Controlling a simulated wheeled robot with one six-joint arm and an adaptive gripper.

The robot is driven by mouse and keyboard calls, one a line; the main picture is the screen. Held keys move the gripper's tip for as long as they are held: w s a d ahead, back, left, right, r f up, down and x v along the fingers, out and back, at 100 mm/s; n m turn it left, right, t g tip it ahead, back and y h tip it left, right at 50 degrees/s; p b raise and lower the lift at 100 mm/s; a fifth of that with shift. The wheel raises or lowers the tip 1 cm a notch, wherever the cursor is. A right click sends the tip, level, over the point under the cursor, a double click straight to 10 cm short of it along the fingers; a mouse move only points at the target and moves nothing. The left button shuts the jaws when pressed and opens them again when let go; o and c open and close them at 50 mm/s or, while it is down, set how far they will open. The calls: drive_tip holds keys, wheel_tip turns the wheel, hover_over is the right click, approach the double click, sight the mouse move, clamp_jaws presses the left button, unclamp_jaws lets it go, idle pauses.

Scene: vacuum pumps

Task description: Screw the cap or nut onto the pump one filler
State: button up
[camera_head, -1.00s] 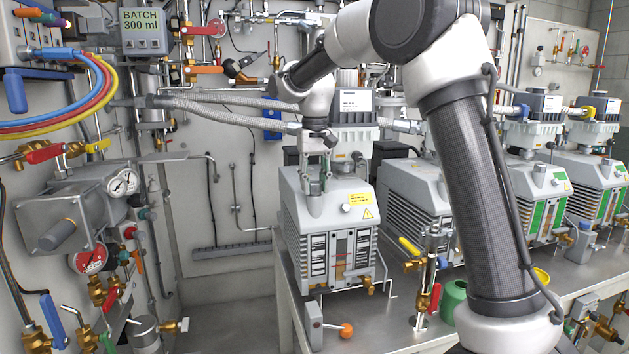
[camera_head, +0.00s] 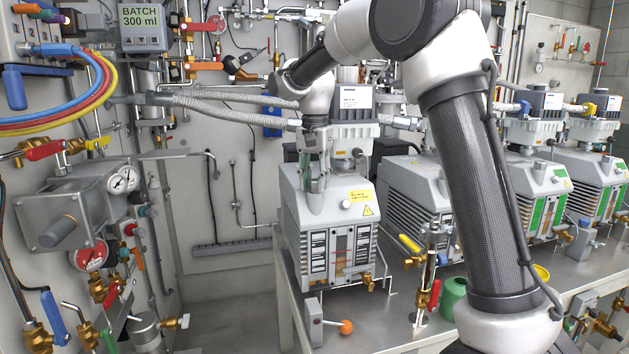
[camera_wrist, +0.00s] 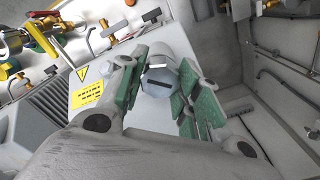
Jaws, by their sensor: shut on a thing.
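Pump one (camera_head: 340,193) is the nearest grey pump, with a yellow warning label, standing on the left end of the bench. My gripper (camera_head: 316,187) points down over the left part of its top. In the wrist view my gripper (camera_wrist: 160,88) has its green-padded fingers on both sides of a grey cap (camera_wrist: 159,80) with a dark slot, and it is shut on it. The cap sits at the pump's top, in line with the filler place. The filler opening and threads are hidden beneath the cap and fingers, so I cannot tell how deep the cap is seated.
A small round plug (camera_head: 346,206) and the motor block (camera_head: 353,103) of pump one are close to my gripper. Grey hoses (camera_head: 225,112) run behind it. More pumps (camera_head: 541,190) stand to the right. A green container (camera_head: 453,293) stands on the bench (camera_head: 385,325).

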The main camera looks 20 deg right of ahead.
drive_tip(key=m, duration=1.9)
drive_tip(key=shift+m, duration=0.3)
drive_tip(key=o, duration=1.2)
drive_tip(key=shift+r, duration=2.5)
